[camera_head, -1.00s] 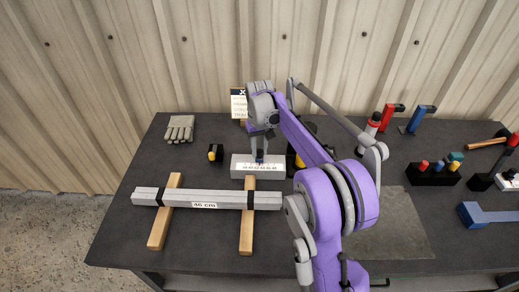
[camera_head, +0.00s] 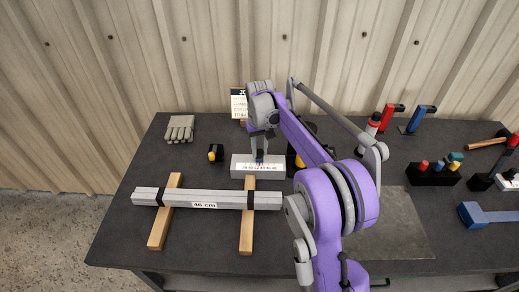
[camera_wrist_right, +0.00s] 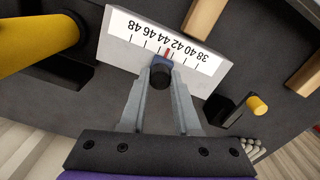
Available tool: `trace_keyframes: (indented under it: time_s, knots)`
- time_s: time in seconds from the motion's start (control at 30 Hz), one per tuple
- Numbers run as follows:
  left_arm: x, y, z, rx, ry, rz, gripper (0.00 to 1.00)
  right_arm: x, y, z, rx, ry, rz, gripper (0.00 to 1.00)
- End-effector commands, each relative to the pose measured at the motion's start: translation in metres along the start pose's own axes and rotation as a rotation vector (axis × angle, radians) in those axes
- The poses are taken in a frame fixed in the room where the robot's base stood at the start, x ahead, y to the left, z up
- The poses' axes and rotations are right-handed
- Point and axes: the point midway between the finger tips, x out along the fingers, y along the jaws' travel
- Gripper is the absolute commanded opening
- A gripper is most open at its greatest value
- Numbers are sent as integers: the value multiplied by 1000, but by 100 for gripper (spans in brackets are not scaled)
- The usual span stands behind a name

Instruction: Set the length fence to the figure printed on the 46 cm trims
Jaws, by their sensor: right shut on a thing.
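The length fence is a pale block with a printed scale (camera_head: 238,167), numbered 38 to 48. The scale also shows upside down in the right wrist view (camera_wrist_right: 115,43). A small blue slider with a dark round knob (camera_wrist_right: 160,75) sits at its edge, its red pointer between the 42 and 44 marks. My right gripper (camera_head: 260,155) is shut on the knob; its fingers (camera_wrist_right: 160,88) hide part of the slider. The grey trims (camera_head: 230,200) lie bundled with black bands across two wooden bearers, labelled "46 cm" (camera_head: 204,205). My left gripper is not in view.
A yellow-and-black item (camera_head: 215,153) stands left of the fence, and gloves (camera_head: 180,128) lie at the back left. A printed card (camera_head: 238,104) stands behind. Red and blue clamps (camera_head: 421,118) and a tool holder (camera_head: 433,175) are on the right. My right arm covers the table's middle.

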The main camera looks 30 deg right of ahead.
Motion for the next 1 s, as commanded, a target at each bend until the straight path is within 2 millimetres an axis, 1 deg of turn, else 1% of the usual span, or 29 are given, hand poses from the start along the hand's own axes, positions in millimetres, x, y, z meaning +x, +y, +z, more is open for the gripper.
trace_keyframes:
  time_s: [0.23,0.3,0.5,0.53,0.67,0.7,1.0]
  knots:
    - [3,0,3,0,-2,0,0,0,28,9,3,0,1,0]
    - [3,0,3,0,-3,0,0,0,31,10,2,0,1,0]
    - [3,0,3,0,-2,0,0,0,30,10,0,0,0,0]
    - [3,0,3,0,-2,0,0,0,30,10,0,0,0,34]
    - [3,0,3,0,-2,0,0,0,29,10,0,0,0,58]
    - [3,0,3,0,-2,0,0,0,29,10,0,0,0,61]
    - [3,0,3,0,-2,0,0,-2,29,9,0,0,0,61]
